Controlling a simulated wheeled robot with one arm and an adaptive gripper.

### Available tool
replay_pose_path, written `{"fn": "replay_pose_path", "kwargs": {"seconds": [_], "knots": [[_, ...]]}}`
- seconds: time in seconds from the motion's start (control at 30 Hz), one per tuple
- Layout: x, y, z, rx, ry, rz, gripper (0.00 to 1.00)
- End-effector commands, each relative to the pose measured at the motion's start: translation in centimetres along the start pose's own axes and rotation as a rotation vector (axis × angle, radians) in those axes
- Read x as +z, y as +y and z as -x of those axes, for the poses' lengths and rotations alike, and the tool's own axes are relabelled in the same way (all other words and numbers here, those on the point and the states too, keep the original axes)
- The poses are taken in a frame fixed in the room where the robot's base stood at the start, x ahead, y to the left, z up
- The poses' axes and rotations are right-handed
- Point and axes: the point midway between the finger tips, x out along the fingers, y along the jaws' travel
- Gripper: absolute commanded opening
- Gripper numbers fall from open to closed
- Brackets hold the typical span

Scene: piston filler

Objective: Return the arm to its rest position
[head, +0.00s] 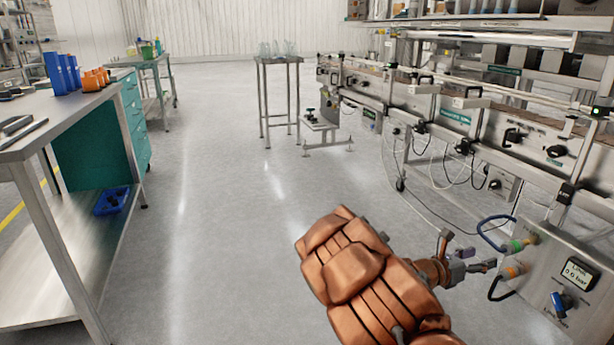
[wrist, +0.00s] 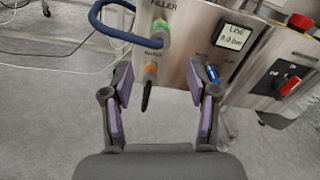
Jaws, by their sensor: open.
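My arm (head: 365,270), in copper-brown covers, reaches from the bottom of the head view toward the filler's panel (head: 545,265) at lower right. My gripper (head: 475,266) is beside that panel. In the wrist view my gripper (wrist: 163,88) is open, its purple-padded fingers spread with nothing held between them. Beyond them are the panel's green fitting (wrist: 160,32) with a blue hose, an orange fitting (wrist: 151,70) with a black end, and a blue-handled valve (wrist: 212,74) partly behind the right finger. Whether a fingertip touches the panel I cannot tell.
The long steel filler line (head: 470,120) runs along the right. A workbench (head: 75,110) with blue and orange bins stands at left. A small table (head: 278,60) with glassware is at the back. The middle floor (head: 220,180) is clear. A red switch (wrist: 290,86) shows at right.

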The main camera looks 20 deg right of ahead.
Motion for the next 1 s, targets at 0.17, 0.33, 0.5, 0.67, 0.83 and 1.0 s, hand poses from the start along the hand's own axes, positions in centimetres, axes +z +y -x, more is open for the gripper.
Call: {"fn": "replay_pose_path", "kwargs": {"seconds": [0.17,0.33,0.5,0.67,0.83,1.0], "knots": [[1.6,-1.0,0.2,-0.019,0.003,-0.037,0.59],[7.2,-5.4,1.5,-0.109,0.031,-0.206,0.59],[12.6,-11.1,3.8,-0.234,0.086,-0.436,0.59],[16.1,-15.7,6.5,-0.346,0.161,-0.639,0.59],[18.6,-19.9,10.1,-0.463,0.268,-0.834,0.59],[20.7,-23.1,14.3,-0.578,0.396,-1.005,0.59]]}}
